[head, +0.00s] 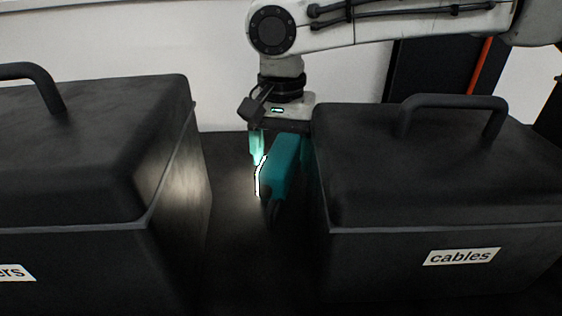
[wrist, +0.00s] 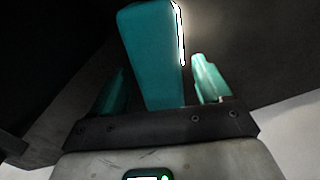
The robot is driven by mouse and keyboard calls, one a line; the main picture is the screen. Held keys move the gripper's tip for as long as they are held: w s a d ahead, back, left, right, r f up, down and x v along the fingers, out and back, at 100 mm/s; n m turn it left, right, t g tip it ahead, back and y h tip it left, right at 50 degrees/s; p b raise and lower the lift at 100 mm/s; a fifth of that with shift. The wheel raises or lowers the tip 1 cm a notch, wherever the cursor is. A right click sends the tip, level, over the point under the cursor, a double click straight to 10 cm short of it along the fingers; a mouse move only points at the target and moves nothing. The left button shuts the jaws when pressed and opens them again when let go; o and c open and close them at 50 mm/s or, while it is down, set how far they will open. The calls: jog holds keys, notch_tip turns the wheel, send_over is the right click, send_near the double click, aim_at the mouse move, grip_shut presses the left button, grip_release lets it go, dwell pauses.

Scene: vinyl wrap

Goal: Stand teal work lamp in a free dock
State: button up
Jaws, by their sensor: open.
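The teal work lamp (head: 283,163) is between the two black boxes, with its lit strip facing left and a dark lower end. It also shows in the wrist view (wrist: 152,55), rising between my fingers. My gripper (head: 281,152) is open, pointing down, with one teal finger on each side of the lamp. I cannot tell whether the lamp's lower end touches the surface. No dock is recognisable in either view.
A black lidded box (head: 90,150) with a handle stands close on the left. Another black box (head: 440,175), labelled "cables" (head: 461,256), stands on the right. The dark gap (head: 235,250) between them is narrow. A pale wall (head: 130,50) is behind.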

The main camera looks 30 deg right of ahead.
jog(key=c, duration=1.4)
jog(key=shift+r, duration=0.1)
jog(key=shift+c, duration=0.2)
notch_tip(320, 180, up, 18)
jog(key=b, duration=0.2)
